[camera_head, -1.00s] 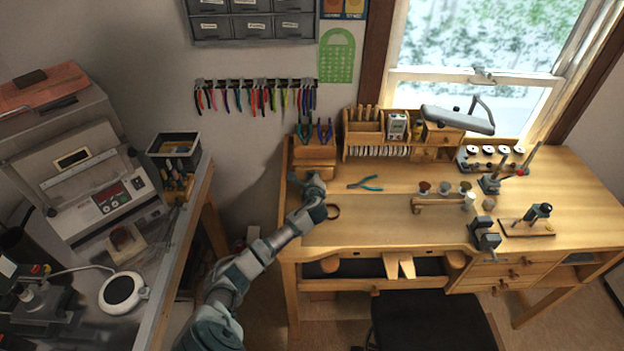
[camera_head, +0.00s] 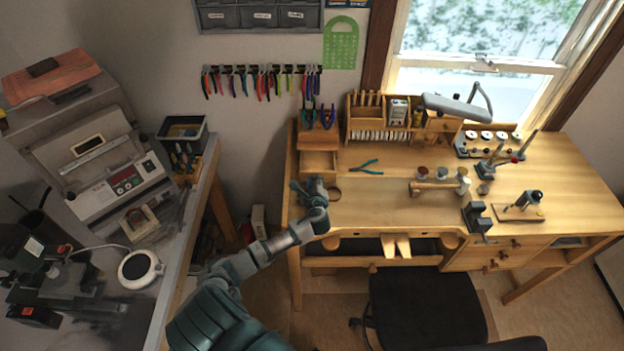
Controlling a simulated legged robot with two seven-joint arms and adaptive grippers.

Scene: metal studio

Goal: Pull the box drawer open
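The small wooden box (camera_head: 318,138) stands at the back left of the workbench, with pliers in its top. Its drawer (camera_head: 319,162) sticks out toward me, and its light interior shows from above. My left gripper (camera_head: 312,188) is just in front of the drawer, low over the bench top. It overlaps the drawer's front edge in the picture and hides the handle. I cannot tell whether its fingers touch the handle or are open or shut. My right gripper is not in view.
A wooden organiser (camera_head: 380,125) adjoins the box. A black chair (camera_head: 425,305) stands in front. The bench top's middle is mostly clear.

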